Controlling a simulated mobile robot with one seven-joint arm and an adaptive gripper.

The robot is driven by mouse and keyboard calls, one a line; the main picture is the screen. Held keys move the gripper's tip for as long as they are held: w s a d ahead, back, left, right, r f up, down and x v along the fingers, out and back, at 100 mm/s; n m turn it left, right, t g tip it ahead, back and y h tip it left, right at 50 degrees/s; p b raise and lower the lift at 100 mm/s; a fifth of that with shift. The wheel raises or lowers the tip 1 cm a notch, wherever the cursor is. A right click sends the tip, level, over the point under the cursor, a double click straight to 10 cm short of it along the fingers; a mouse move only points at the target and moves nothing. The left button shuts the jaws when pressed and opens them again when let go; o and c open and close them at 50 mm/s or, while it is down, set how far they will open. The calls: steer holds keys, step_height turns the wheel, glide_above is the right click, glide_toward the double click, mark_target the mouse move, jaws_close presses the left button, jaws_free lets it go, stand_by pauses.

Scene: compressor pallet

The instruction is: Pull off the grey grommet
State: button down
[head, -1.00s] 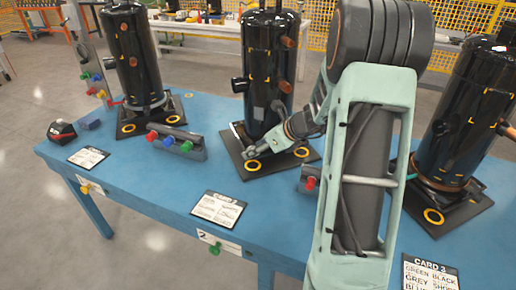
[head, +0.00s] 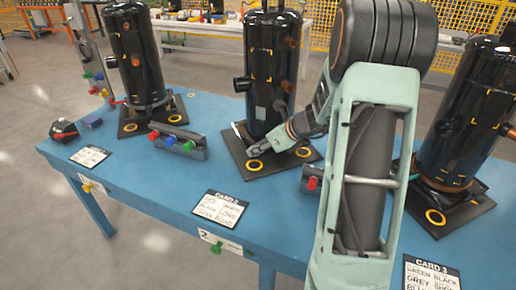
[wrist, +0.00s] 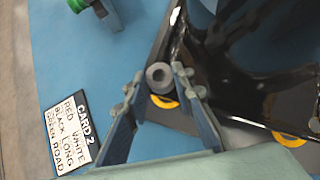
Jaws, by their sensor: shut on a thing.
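The grey grommet (wrist: 159,77) is a round ring with a dark centre hole, between my fingertips in the wrist view. My gripper (wrist: 158,80) is shut on it, one finger on each side. A yellow ring (wrist: 163,102) on the black base plate shows just below the grommet in that view. I cannot tell whether the grommet touches the plate. In the head view my gripper (head: 250,145) is low at the front left of the middle black compressor (head: 270,75). The grommet is too small to make out there.
Card 2 (head: 217,208) lies at the table's front edge. A grey block with coloured knobs (head: 178,143) stands left of the middle base plate. Other compressors stand left (head: 135,55) and right (head: 465,120). Blue table (head: 150,190) is bare between cards.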

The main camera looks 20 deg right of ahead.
steer(key=shift+r, duration=0.3)
steer(key=shift+r+p, duration=2.8)
steer(key=shift+r, duration=0.1)
